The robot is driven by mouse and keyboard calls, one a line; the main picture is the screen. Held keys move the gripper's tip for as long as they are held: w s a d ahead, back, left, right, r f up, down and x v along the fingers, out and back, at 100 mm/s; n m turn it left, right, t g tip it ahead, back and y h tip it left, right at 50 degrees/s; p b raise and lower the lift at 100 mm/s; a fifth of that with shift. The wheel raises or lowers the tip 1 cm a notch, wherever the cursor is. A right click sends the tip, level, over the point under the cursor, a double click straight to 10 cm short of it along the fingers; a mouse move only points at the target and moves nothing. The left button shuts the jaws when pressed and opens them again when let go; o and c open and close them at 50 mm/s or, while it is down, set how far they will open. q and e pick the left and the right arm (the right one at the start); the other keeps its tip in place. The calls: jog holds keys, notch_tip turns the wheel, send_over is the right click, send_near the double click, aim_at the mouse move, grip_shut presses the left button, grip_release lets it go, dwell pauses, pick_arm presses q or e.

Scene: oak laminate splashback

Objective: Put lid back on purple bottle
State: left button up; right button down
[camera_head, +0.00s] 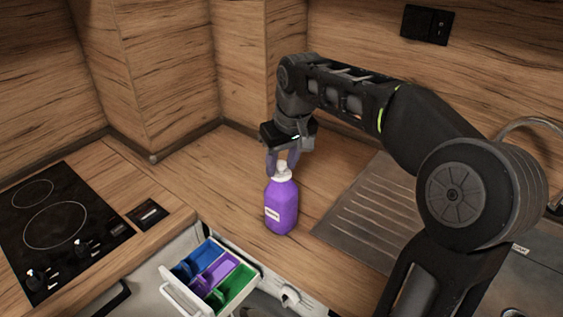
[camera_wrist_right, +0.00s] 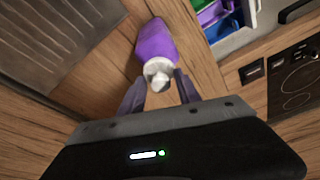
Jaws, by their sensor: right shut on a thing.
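The purple bottle (camera_head: 282,206) stands upright on the wooden counter, with a pale label on its front. A white lid (camera_head: 282,169) is at the bottle's top. My right gripper (camera_head: 282,160) comes down from above with its fingers around the lid and is shut on it. In the right wrist view the lid (camera_wrist_right: 159,77) is between the two fingertips, in line with the neck of the bottle (camera_wrist_right: 155,42). I cannot tell whether the lid is fully seated on the neck. My left gripper is not in view.
An open drawer (camera_head: 175,287) with blue, purple and green compartments juts out in front of the counter. A black cooktop (camera_head: 62,222) is at the left. A metal sink drainboard (camera_head: 365,218) lies right of the bottle. Wooden walls close off the back.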

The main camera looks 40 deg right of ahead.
jog(key=c, duration=0.8)
grip_release()
jog(key=shift+o, duration=0.7)
jog(key=o, duration=0.4)
jog(key=shift+r, duration=0.1)
jog(key=shift+r+p, duration=2.85)
jog(key=shift+r, duration=0.6)
jog(key=shift+c, duration=0.6)
